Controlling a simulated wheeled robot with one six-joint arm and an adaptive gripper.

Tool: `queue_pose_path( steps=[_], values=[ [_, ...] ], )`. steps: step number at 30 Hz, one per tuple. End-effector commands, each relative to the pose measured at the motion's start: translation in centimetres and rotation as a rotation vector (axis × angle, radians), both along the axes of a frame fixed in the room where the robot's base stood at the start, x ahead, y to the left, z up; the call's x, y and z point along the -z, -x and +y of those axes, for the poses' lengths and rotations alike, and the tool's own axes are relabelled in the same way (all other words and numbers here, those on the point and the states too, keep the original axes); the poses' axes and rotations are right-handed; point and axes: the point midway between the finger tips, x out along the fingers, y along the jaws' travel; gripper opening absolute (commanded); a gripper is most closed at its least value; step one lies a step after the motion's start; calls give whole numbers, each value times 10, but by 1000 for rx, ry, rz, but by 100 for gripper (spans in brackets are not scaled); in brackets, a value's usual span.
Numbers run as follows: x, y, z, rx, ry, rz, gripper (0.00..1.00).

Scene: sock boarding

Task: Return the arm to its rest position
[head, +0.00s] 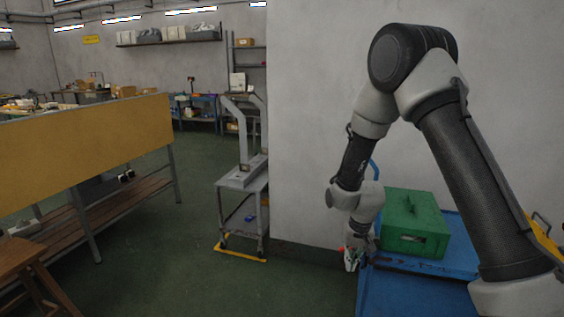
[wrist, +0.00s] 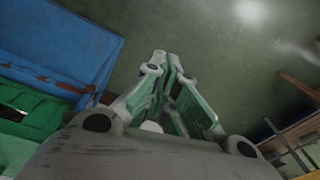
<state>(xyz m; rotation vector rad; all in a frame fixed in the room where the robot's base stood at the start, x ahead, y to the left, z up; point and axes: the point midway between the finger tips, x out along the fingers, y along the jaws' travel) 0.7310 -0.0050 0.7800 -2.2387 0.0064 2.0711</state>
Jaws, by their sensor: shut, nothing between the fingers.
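My arm is bent in the right half of the head view, its upper joint high and its forearm hanging down. My gripper (head: 351,259) is at the lower end, pointing down beside the left edge of the blue bench. In the wrist view my gripper (wrist: 168,60) has its fingertips together, with nothing held between them. Green floor shows beyond the fingertips.
A green box (head: 415,222) stands on the blue bench (head: 410,290), close to my wrist. A grey wheeled stand (head: 241,185) is left of my arm. A yellow-panelled bench (head: 85,135) is at the left. Open green floor (head: 180,265) lies between.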

Motion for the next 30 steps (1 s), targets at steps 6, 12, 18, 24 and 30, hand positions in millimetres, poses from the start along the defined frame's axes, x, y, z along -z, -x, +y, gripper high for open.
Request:
queue_pose_path(
  steps=[6,12,18,24,30],
  values=[
    [-96,62,-34,-105,22,103,0],
    [-187,133,-72,-170,35,138,0],
    [-253,201,-105,-179,49,86,0],
    [-298,249,-128,-130,62,-72,0],
    [-330,267,-139,-78,68,-245,0]
  ],
)
